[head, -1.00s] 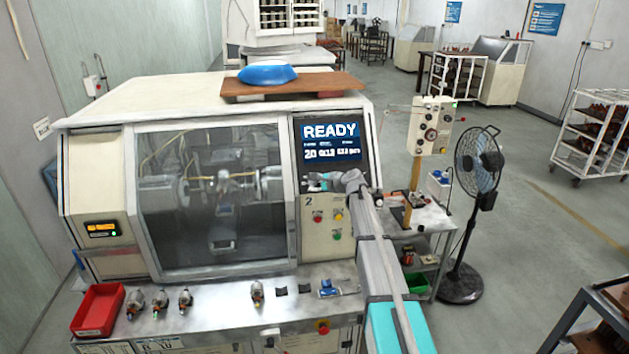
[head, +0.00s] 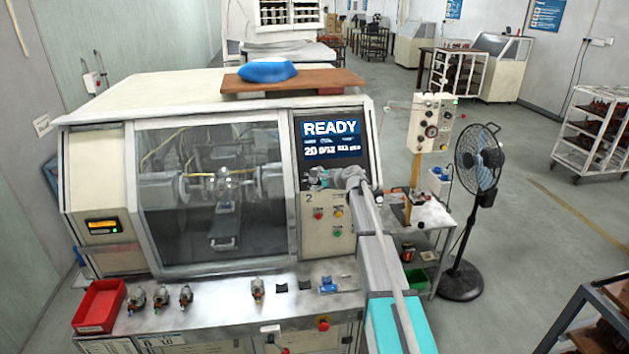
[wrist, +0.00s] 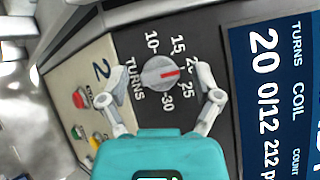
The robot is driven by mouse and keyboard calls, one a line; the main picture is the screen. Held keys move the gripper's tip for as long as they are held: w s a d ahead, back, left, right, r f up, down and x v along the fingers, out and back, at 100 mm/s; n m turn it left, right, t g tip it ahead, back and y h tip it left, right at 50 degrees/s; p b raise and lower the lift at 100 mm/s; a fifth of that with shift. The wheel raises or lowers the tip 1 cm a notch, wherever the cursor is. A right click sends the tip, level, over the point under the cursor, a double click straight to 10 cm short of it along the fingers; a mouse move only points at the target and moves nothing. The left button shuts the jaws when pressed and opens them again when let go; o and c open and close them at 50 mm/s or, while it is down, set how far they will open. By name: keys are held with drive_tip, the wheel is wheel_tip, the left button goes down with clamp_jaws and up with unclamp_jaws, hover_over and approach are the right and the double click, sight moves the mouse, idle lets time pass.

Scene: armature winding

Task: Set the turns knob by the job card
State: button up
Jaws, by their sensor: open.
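The grey turns knob (wrist: 160,73) with a red pointer line sits on the dark panel in the wrist view. Numbers from 10 to 30 surround it. The pointer aims at about 20, whose label is partly covered by a finger. My gripper (wrist: 162,84) is open, with one finger on each side of the knob and gaps between. In the head view my gripper (head: 335,178) is in front of the panel below the screen and hides the knob. The screen (wrist: 275,90) reads TURNS 20 and COIL 0/12; in the head view it reads READY. I cannot identify the job card.
Red, yellow and green buttons (head: 337,212) sit just below my gripper. The winding machine's window (head: 215,195) is left of the panel. A red bin (head: 98,306) and several armatures lie on the front ledge. A fan (head: 478,165) and a side table stand to the right.

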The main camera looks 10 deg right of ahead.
drive_tip(key=shift+f+m, duration=0.1)
drive_tip(key=shift+m, duration=0.2)
drive_tip(key=m+t+b, duration=0.2)
drive_tip(key=shift+s+f+m+b, duration=0.1)
drive_tip(key=shift+f+m+b, duration=0.1)
drive_tip(key=shift+m+b, duration=0.1)
drive_tip(key=m+t+h+b, duration=0.1)
drive_tip(key=m, duration=0.1)
drive_tip(key=m+t+h+b, duration=0.1)
drive_tip(key=m, duration=0.2)
drive_tip(key=shift+a+t+b, duration=0.1)
drive_tip(key=shift+t+b, duration=0.2)
drive_tip(key=shift+b, duration=0.1)
drive_tip(key=m+t+h, duration=0.1)
drive_tip(key=m, duration=0.2)
drive_tip(key=m+h+b, duration=0.1)
drive_tip(key=m, duration=0.1)
drive_tip(key=shift+a+r+m+t+h, duration=0.1)
drive_tip(key=shift+m+t+h, duration=0.3)
drive_tip(key=shift+m+t+h+b, duration=0.35)
drive_tip(key=shift+m+h, duration=0.95)
drive_tip(key=shift+m, duration=0.8)
drive_tip(key=shift+m+h, duration=0.5)
drive_tip(key=shift+m, duration=0.1)
